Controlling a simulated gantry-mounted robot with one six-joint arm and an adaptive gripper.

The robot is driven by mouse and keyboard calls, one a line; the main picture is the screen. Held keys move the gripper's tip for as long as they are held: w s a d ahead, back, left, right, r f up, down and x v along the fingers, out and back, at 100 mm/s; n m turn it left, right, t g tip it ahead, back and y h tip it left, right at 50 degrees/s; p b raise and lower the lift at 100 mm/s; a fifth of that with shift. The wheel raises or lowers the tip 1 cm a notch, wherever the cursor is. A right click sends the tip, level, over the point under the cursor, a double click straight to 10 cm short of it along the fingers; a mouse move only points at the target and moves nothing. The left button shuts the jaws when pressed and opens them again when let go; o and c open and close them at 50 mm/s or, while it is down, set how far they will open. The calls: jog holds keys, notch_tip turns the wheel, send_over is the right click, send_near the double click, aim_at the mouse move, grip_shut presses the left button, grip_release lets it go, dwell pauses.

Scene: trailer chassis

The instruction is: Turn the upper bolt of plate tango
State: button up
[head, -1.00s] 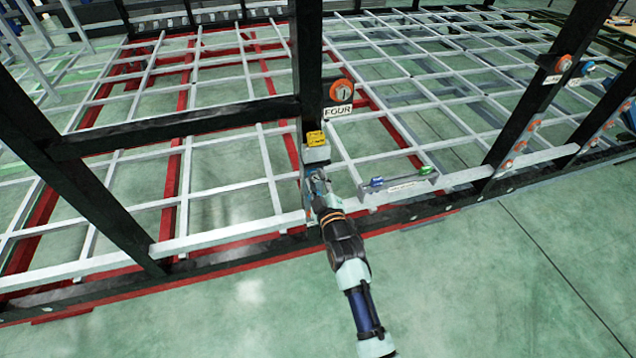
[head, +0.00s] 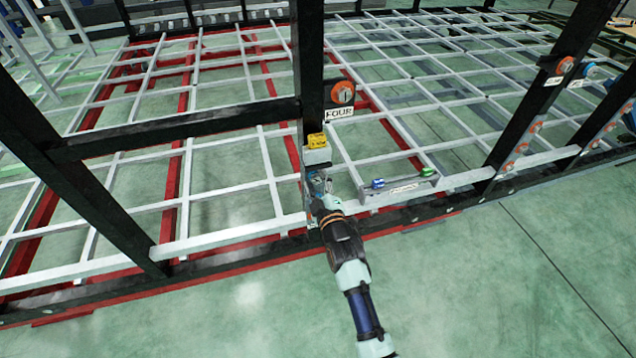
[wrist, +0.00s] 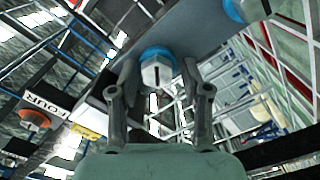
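My gripper (wrist: 158,90) is open in the wrist view, one finger on each side of a white slotted bolt (wrist: 156,74) with a blue collar. The bolt sits on a grey plate (wrist: 195,32), and I see a gap beside each finger. A second blue-collared white bolt (wrist: 247,10) sits on the same plate at the top edge. In the head view my gripper (head: 318,188) is at the foot of the black post, below a yellow label (head: 317,141); the bolts there are hidden or too small to tell. I cannot read the name tango anywhere.
An orange bolt (head: 342,93) with a FOUR label (head: 339,114) is on the black post (head: 309,60) above my gripper. A small grey tray (head: 398,188) with blue and green pieces lies to the right. Open green floor (head: 500,280) is in front.

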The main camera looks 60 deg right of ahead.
jog(key=shift+s+a, duration=0.1)
jog(key=shift+s, duration=0.05)
jog(key=v, duration=1.2)
dwell(0.3)
